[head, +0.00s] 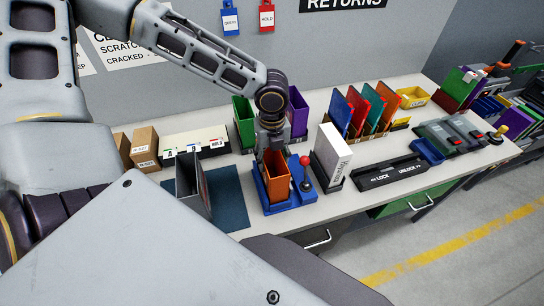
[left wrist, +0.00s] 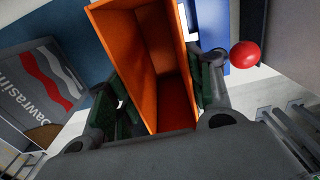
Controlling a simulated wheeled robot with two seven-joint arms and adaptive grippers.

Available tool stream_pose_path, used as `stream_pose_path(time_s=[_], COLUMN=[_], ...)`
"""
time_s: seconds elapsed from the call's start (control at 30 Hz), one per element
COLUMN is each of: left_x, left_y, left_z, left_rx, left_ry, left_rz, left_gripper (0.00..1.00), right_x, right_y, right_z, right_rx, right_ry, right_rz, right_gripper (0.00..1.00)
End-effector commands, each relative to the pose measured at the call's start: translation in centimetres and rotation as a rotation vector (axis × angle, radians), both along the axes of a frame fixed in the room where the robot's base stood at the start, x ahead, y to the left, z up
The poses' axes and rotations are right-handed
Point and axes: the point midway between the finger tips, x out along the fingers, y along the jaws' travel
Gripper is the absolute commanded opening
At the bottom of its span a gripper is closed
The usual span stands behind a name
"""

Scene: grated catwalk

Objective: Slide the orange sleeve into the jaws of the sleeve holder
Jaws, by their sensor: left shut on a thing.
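The orange sleeve (head: 278,184) is an open, upright box in the head view, on the near side of the bench. My left gripper (head: 271,150) comes down on it from above and is shut on it. In the left wrist view the open sleeve (left wrist: 150,52) sits between the two green-padded fingers (left wrist: 160,95). The blue sleeve holder (head: 304,195) has a lever with a red knob (head: 305,160). Its blue parts show on both sides of the sleeve's lower end. I cannot tell how deep the sleeve sits. My right gripper is not in view.
A dark upright case (head: 192,186) and a blue mat (head: 228,198) lie left of the holder. A white box (head: 332,154) stands close on its right. Green (head: 244,118) and purple (head: 298,108) sleeves stand behind. A black lock/unlock bar (head: 390,172) lies farther right.

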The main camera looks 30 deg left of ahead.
Motion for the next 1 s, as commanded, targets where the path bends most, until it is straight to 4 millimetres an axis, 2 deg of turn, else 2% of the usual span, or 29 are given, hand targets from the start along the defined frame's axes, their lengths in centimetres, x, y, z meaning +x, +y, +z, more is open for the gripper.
stream_pose_path(time_s=[0.33, 0.37, 0.53, 0.77, 0.9, 1.0], left_x=[0.01, 0.01, 0.00, 0.00, 0.00, 0.00], left_y=[0.00, 0.00, 0.00, 0.00, 0.00, 0.00], left_z=[0.02, 0.02, 0.02, 0.02, 0.02, 0.02], left_rx=[0.000, 0.000, 0.000, 0.000, 0.000, 0.000], left_ry=[0.000, 0.000, 0.000, 0.000, 0.000, 0.000], left_rz=[0.000, 0.000, 0.000, 0.000, 0.000, 0.000], left_gripper=[0.34, 0.55, 0.76, 0.77, 0.93, 0.95], right_x=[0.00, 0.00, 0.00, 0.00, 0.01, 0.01], right_y=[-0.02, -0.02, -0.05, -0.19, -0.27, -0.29], right_z=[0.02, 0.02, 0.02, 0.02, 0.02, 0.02], right_rx=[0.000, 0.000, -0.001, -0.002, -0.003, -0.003], right_ry=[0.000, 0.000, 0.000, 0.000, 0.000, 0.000], right_rz=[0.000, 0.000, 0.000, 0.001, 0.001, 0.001], right_gripper=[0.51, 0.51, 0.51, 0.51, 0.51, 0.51])
